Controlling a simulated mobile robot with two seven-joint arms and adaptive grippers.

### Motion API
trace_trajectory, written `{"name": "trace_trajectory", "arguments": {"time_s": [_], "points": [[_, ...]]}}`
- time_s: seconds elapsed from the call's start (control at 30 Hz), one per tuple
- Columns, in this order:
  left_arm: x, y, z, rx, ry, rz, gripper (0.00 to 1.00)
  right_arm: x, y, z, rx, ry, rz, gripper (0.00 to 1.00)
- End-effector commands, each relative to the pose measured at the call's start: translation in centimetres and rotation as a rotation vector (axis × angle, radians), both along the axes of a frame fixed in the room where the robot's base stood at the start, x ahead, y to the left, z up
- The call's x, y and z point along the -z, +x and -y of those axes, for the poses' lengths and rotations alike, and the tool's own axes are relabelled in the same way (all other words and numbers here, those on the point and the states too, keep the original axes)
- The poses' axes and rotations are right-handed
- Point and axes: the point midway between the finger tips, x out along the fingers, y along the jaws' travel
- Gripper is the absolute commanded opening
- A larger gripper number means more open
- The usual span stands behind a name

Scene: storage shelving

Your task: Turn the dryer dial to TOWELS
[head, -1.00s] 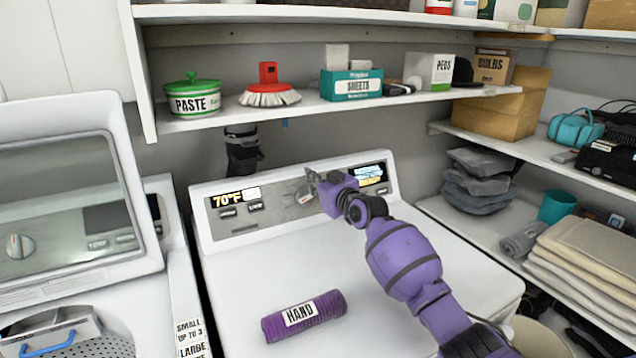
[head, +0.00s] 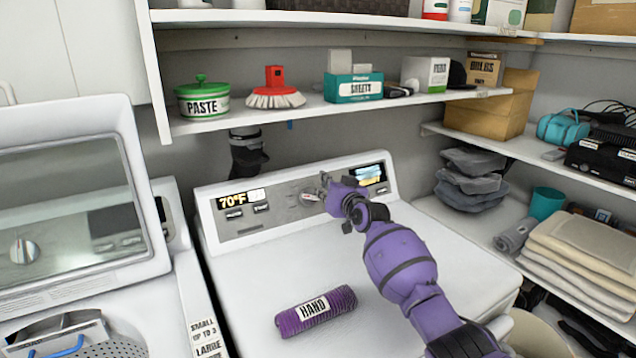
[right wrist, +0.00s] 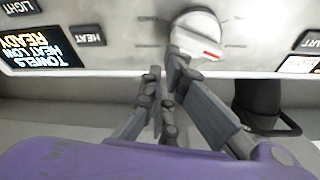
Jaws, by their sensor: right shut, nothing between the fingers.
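The dryer dial (head: 309,196) is a round light knob in the middle of the dryer's rear panel. In the right wrist view the dial (right wrist: 198,35) shows a red mark near its lower right rim, in that upside-down picture. My right gripper (head: 325,181) is shut and empty at the dial's right side in the head view. Its fingertips (right wrist: 167,65) overlap the dial's edge in the wrist view; I cannot tell whether they touch. The dryer display (right wrist: 38,46) reads TOWELS, HEAT LOW, READY. My left gripper is not in view.
A purple roll labelled HAND (head: 315,311) lies on the dryer top (head: 400,270). A shelf (head: 330,108) with the paste tub (head: 203,99), a red brush and boxes hangs above the panel. A washer with raised lid (head: 75,200) stands left. The dryer top is otherwise mostly clear.

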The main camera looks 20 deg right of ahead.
Motion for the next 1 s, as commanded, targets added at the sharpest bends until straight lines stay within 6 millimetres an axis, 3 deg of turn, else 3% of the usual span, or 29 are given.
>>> {"name": "trace_trajectory", "arguments": {"time_s": [0.67, 0.83, 1.0], "points": [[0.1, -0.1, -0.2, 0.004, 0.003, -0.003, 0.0, 0.0, -0.5, 0.0, -0.002, -0.001, 0.001, 0.0], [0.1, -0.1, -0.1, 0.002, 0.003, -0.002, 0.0, -0.1, -2.5, 0.1, -0.003, 0.0, 0.001, 0.0], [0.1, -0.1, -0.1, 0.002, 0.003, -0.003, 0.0, -0.5, -5.7, 0.4, -0.002, -0.002, 0.002, 0.0]]}}
